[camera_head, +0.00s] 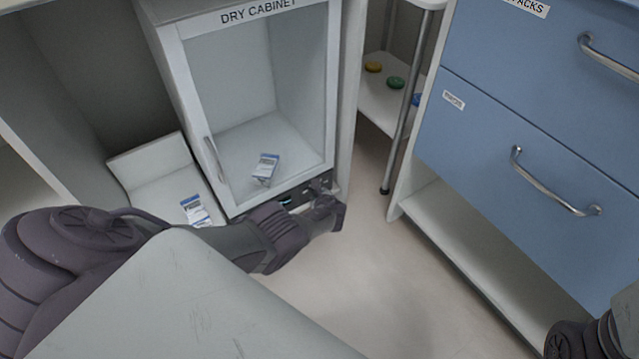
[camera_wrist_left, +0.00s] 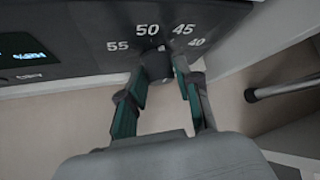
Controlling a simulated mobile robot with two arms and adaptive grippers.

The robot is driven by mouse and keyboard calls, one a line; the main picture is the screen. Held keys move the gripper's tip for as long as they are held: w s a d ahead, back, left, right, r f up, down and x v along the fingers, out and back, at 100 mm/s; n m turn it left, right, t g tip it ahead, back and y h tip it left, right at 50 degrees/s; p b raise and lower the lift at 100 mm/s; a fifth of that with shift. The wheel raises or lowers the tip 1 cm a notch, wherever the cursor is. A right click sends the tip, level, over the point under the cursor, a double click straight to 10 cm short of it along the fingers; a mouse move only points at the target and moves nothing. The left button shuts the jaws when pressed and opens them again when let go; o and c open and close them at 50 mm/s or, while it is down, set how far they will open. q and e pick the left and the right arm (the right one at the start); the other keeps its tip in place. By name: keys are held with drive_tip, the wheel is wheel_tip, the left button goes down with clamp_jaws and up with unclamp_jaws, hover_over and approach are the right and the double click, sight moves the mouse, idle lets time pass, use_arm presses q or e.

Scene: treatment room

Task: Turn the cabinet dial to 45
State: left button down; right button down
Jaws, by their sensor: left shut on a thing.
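The dry cabinet (camera_head: 182,95) stands at the centre of the head view, with a dark control panel (camera_head: 320,184) along its lower front edge. In the left wrist view the panel (camera_wrist_left: 85,36) carries the printed numbers 55, 50, 45 and 40 in an arc. A dark dial (camera_wrist_left: 158,65) sits just below the arc. My left gripper (camera_wrist_left: 165,72) is shut on the dial, one finger on each side; it also shows at the panel in the head view (camera_head: 328,207). The dial's pointer is too small to read for certain. My right gripper is out of view.
A lit display (camera_wrist_left: 25,45) is left of the numbers. Blue drawers (camera_head: 500,150) and a metal leg (camera_head: 402,110) stand right. Floor (camera_head: 380,270) is clear between.

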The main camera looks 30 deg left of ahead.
use_arm(q)
drive_tip(key=shift+w+m+g+y+b, duration=0.15)
drive_tip(key=shift+m+g+y+b, duration=0.3)
drive_tip(key=shift+g+b, duration=0.5)
drive_tip(key=shift+r+g, duration=0.1)
drive_tip(key=shift+g, duration=0.15)
drive_tip(key=c, duration=0.8)
unclamp_jaws()
